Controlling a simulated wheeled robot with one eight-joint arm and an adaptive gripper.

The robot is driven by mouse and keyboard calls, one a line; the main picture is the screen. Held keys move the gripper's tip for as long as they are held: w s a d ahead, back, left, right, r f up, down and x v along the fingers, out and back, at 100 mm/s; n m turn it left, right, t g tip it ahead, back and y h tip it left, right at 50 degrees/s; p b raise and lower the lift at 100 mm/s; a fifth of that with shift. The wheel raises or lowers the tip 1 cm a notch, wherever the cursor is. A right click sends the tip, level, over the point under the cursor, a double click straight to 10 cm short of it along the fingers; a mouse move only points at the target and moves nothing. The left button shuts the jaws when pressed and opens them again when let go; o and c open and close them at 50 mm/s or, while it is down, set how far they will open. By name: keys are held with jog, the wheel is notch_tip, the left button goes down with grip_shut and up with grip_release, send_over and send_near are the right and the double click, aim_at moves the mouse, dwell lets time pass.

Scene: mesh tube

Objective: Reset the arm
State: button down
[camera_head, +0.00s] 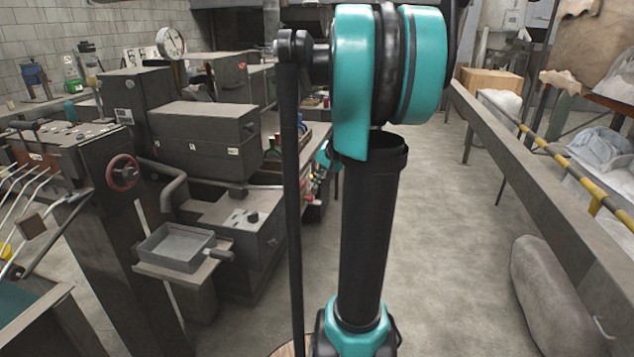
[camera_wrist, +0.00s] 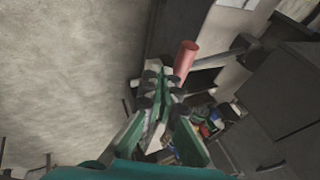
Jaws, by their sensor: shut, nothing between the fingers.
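My gripper (camera_wrist: 160,88) shows in the wrist view, its green and black fingers drawn together with nothing between them. In the head view my teal and black arm stands upright in the middle of the picture and mostly hides the gripper. A red cylinder (camera_wrist: 186,58) appears just past the fingertips in the wrist view; it is outside the fingers, and its distance from them is hard to tell.
Grey machines fill the left, with a red handwheel (camera_head: 123,172) and a small metal tray (camera_head: 176,247). A bench with small coloured items (camera_wrist: 208,122) lies beyond the arm. A long metal rail (camera_head: 545,190) runs along the right. Concrete floor (camera_head: 455,200) between them is clear.

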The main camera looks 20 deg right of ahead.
jog(key=s+a+f+n+g+h, duration=0.1)
jog(key=s+a+f+n, duration=0.3)
jog(key=s, duration=0.8)
jog(key=s+a+f+n+h, duration=0.1)
jog(key=s+a+f+n, duration=0.2)
jog(key=s+a+f, duration=0.6)
jog(key=s+f, duration=0.1)
jog(key=s, duration=0.3)
jog(key=shift+a+n+g, duration=0.15)
jog(key=shift+n+g, duration=0.25)
jog(key=c, duration=2.2)
grip_release()
